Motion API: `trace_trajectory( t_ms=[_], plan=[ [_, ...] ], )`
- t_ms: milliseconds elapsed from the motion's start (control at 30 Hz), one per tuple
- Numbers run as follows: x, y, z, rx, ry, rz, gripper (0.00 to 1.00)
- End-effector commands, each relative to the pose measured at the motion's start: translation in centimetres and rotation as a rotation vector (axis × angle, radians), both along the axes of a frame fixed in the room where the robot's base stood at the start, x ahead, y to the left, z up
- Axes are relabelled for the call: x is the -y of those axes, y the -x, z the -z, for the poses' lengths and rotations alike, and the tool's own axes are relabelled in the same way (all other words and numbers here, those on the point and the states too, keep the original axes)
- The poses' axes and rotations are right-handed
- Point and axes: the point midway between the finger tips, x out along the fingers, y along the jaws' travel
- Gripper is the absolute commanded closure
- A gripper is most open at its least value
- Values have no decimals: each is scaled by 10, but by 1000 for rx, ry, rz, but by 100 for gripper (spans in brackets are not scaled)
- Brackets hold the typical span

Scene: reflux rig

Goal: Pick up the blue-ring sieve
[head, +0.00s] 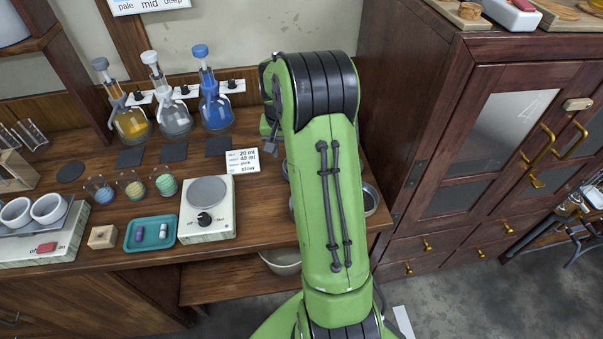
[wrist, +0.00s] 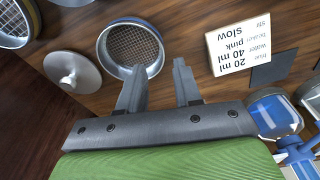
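A round metal sieve (wrist: 128,45) with a mesh bottom lies on the bench in the wrist view; a dark bluish band shows along its rim. My gripper (wrist: 160,68) is open, its two fingers apart. The left finger overlaps the sieve's near rim in the picture, and the right finger is beyond its right side. I cannot tell whether either finger touches it. A second mesh sieve (wrist: 14,22) is cut off at the upper left, its ring colour unclear.
A grey knobbed lid (wrist: 72,74) lies beside the sieve. A printed card (wrist: 238,45) and dark square mat (wrist: 274,68) are to the right, near a blue flask (wrist: 272,115). In the head view, a hotplate (head: 208,222) stands left of my arm and a tall cabinet (head: 470,150) right.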

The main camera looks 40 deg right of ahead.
Motion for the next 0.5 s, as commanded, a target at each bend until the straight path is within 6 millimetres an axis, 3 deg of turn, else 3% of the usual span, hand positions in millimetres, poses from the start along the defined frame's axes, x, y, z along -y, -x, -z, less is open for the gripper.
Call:
trace_trajectory(
  t_ms=[300,500],
  plan=[
    [1,-4,52,-1,-1,0,66],
    [2,-5,56,1,1,-1,66]
  ],
)
